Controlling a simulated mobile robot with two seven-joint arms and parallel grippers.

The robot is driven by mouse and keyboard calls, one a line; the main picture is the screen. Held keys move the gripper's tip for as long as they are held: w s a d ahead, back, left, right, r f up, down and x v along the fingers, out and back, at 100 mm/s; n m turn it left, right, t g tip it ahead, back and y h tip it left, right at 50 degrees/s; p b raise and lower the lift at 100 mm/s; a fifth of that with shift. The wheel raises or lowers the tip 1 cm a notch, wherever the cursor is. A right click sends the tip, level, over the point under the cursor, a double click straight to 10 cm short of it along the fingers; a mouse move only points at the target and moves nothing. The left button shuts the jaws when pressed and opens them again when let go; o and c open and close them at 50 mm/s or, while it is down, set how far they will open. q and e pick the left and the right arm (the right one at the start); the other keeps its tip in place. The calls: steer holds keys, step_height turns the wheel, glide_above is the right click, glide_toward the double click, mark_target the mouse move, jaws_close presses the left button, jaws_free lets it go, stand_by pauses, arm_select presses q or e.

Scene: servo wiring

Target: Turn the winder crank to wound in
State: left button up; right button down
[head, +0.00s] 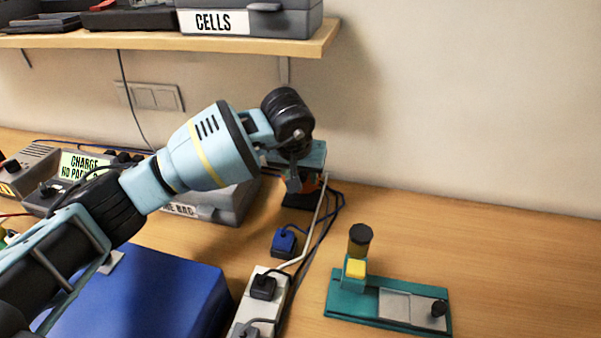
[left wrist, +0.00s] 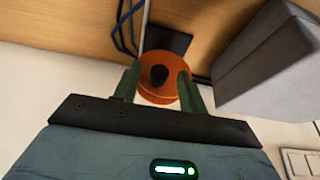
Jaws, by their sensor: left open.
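The winder appears to be an orange round drum (left wrist: 170,94) with a dark knob (left wrist: 158,75) on its face, on a dark base (left wrist: 167,41). In the head view its orange part (head: 311,184) shows only in part behind my left gripper (head: 293,181). In the left wrist view my left gripper (left wrist: 157,84) is open, with one finger on each side of the knob, in front of the drum. I cannot tell whether the fingers touch it. The crank arm's setting cannot be made out. My right gripper is not in view.
A blue plug (head: 284,241), dark and white cables (head: 322,222) and a power strip (head: 258,300) lie nearby. A teal fixture (head: 347,296) stands at right. A grey bin (head: 230,205) is left of the winder; a shelf (head: 300,47) hangs above.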

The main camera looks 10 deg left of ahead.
arm_select(q)
jaws_close()
steer(key=shift+d, duration=0.1)
steer(key=shift+d+y, duration=0.5)
steer(key=shift+y, duration=0.7)
steer(key=shift+d+f+m+y, duration=0.35)
steer(key=shift+d+f+y, duration=0.05)
steer(key=shift+y, duration=0.65)
steer(key=shift+d+f+m+y, duration=0.35)
steer(key=shift+d+y, duration=0.05)
steer(key=shift+y, duration=0.65)
jaws_free()
